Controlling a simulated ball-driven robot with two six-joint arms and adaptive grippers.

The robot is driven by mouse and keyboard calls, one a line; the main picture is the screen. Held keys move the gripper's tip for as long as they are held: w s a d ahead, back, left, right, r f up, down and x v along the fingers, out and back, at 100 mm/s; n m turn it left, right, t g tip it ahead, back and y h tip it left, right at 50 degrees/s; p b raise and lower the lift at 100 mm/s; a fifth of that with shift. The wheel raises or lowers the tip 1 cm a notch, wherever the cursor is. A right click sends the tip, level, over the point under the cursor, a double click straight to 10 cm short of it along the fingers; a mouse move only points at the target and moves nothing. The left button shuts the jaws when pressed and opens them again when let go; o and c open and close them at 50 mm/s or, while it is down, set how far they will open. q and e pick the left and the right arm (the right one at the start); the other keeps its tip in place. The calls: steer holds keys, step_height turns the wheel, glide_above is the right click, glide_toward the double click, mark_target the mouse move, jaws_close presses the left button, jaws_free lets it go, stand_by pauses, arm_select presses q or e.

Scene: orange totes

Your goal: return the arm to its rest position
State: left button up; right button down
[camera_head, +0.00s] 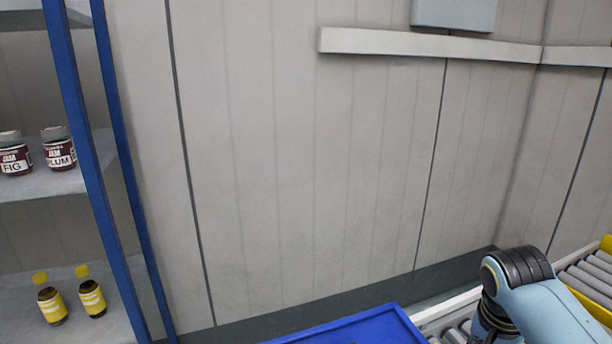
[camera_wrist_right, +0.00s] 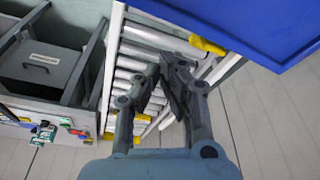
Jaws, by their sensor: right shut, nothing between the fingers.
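My right arm (camera_head: 540,305) shows at the lower right of the head view, its blue link and dark joint in front of a roller conveyor. Its gripper is out of that view. In the right wrist view my right gripper (camera_wrist_right: 166,82) is shut with its fingertips together and nothing between them. It hangs over the conveyor rollers (camera_wrist_right: 140,52) without a visible grasp on anything. My left arm and left gripper are in neither view.
A blue surface (camera_head: 350,328) is at the bottom of the head view. A grey box (camera_wrist_right: 40,68) stands beside the conveyor.

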steer(key=s+a+r+n+t, duration=0.1)
steer(key=s+r+n, duration=0.2)
steer(key=s, duration=0.5)
steer(key=s+a+r+n+y, duration=0.1)
steer(key=s+a+r+n, duration=0.1)
steer(key=s+r+n, duration=0.35)
steer(key=s+a+r+n+t, duration=0.1)
steer(key=s+r+n, duration=0.1)
steer(key=s, duration=0.8)
step_height(320, 180, down, 39)
steer(key=d+g+b, duration=0.1)
steer(key=d+b, duration=0.1)
steer(key=b, duration=1.1)
steer(key=s+f+g+b, duration=0.1)
steer(key=s+f+b, duration=0.4)
steer(key=s+f, duration=0.5)
steer(key=s+d+f+b, duration=0.1)
steer(key=s+f+b, duration=0.5)
steer(key=f, duration=1.2)
steer(key=s, duration=0.3)
steer(key=shift+s+d+f+m+g, duration=0.2)
steer(key=shift+s+m+g, duration=0.15)
steer(key=shift+s+g, duration=0.05)
